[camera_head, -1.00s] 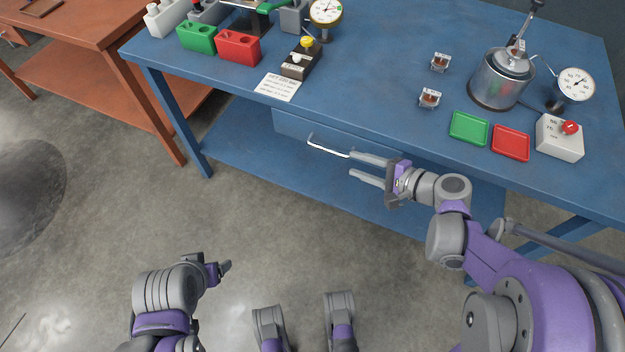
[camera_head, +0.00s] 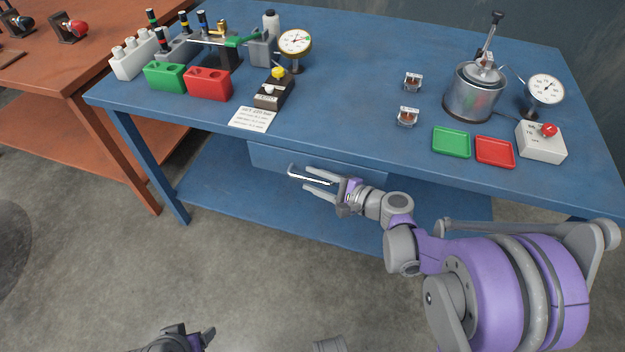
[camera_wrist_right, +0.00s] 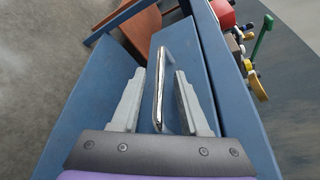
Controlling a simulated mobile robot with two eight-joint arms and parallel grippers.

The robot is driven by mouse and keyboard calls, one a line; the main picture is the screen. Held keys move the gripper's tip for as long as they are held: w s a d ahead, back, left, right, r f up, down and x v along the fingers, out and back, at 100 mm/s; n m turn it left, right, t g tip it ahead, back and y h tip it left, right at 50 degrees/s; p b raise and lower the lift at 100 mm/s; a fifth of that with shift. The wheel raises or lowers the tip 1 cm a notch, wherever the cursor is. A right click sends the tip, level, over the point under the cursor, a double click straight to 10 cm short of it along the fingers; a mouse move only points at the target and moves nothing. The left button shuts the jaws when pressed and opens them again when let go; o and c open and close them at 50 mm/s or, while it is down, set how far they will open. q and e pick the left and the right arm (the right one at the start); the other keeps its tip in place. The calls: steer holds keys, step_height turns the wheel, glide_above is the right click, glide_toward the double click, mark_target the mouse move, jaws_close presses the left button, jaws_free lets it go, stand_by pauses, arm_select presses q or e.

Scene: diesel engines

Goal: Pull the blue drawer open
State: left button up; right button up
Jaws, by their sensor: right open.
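The blue drawer (camera_head: 268,158) hangs under the front edge of the blue workbench and looks shut. Its silver bar handle (camera_head: 299,172) stands out from the drawer front. My right gripper (camera_head: 306,180) is open at the handle. In the right wrist view the handle (camera_wrist_right: 163,60) runs between the two open fingers (camera_wrist_right: 160,75), with visible gaps on both sides. The drawer front (camera_wrist_right: 188,55) lies just beyond the right finger there. My left gripper (camera_head: 203,336) is at the bottom edge of the head view, low over the floor, away from the drawer; its jaw opening is unclear.
The blue workbench (camera_head: 345,100) carries a green bin (camera_head: 165,77), red bin (camera_head: 208,84), dial gauge (camera_head: 295,42), metal pot (camera_head: 472,92), green tray (camera_head: 451,142) and red tray (camera_head: 495,152). A lower shelf (camera_head: 235,195) lies beneath. Floor in front is clear.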

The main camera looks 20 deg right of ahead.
steer(key=shift+w+a, duration=0.2)
steer(key=shift+w, duration=0.05)
jaws_close()
stand_by(1.4)
